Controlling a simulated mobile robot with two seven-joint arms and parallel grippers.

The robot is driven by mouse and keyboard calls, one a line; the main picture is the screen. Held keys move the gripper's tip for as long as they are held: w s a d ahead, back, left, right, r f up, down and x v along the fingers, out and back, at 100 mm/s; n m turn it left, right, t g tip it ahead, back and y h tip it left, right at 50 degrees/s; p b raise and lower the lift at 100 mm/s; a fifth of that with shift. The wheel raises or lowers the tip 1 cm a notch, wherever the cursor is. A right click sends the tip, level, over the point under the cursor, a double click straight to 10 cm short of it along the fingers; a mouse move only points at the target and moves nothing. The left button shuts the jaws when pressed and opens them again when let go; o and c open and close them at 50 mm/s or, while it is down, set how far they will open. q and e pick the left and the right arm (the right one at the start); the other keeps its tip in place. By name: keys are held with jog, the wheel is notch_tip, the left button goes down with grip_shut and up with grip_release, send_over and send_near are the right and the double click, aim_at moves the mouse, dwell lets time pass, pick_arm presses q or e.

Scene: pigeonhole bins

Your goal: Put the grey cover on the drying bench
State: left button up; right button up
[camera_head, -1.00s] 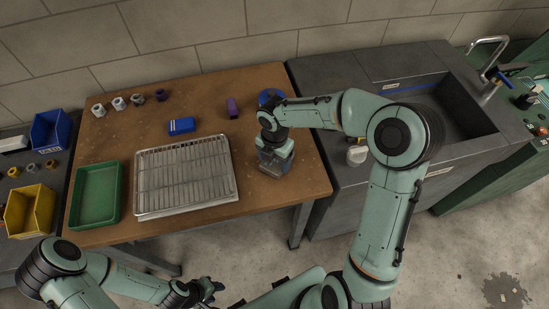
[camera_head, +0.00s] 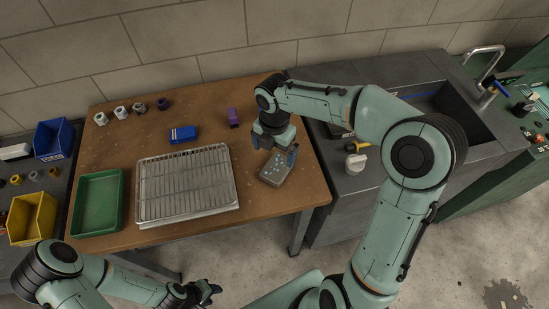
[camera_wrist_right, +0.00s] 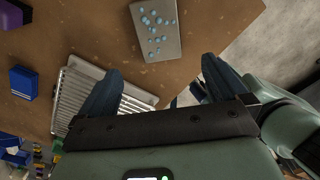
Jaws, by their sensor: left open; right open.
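The grey cover (camera_head: 276,169) is a flat grey piece with pale blue drops on top. It lies on the brown wooden bench (camera_head: 215,105), right of the wire rack, near the bench's right edge. In the right wrist view the grey cover (camera_wrist_right: 150,45) lies beyond the fingertips, clear of both fingers. My right gripper (camera_head: 274,148) is open and empty just above and behind the cover; its two fingers are spread apart in the wrist view (camera_wrist_right: 162,85). My left gripper (camera_head: 210,290) is open and empty in front of the bench. I cannot tell for certain which surface is the drying bench.
A wire rack tray (camera_head: 186,185) and a green tray (camera_head: 97,202) stand on the wooden bench. A blue box (camera_head: 183,134), a purple block (camera_head: 233,118) and several nuts lie further back. A dark grey sink counter (camera_head: 330,205) adjoins on the right, with a white-topped item (camera_head: 355,163).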

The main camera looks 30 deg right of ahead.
notch_tip(320, 180, up, 2)
jog(key=shift+r, duration=0.2)
dwell(0.7)
